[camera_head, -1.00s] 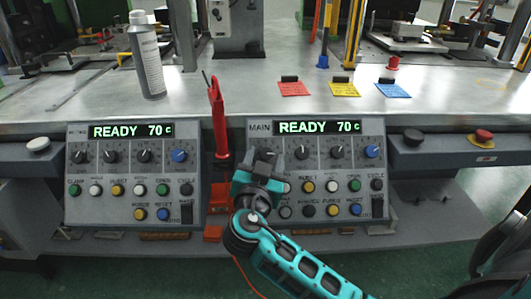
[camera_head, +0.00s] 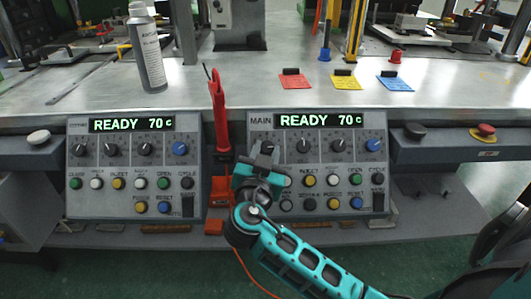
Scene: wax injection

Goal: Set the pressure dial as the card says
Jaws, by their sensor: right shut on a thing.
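The MAIN panel (camera_head: 258,121), a grey control box, hangs at the bench front; its display (camera_head: 320,121) reads "READY 70 C". Its upper row has black dials (camera_head: 303,146) and a blue one (camera_head: 373,145). My right gripper (camera_head: 264,153) is shut on the leftmost dial (camera_head: 267,146) of that row, partly hiding it. The dial labels are too small to read. Red (camera_head: 298,83), yellow (camera_head: 346,84) and blue (camera_head: 397,85) cards lie on the bench, their text unreadable. My left gripper is out of view.
A second panel (camera_head: 130,125) at the left also reads "READY 70 C". A red-handled tool (camera_head: 219,115) stands between the panels. A bottle (camera_head: 149,50) stands on the bench. A red mushroom button (camera_head: 485,130) is at the right.

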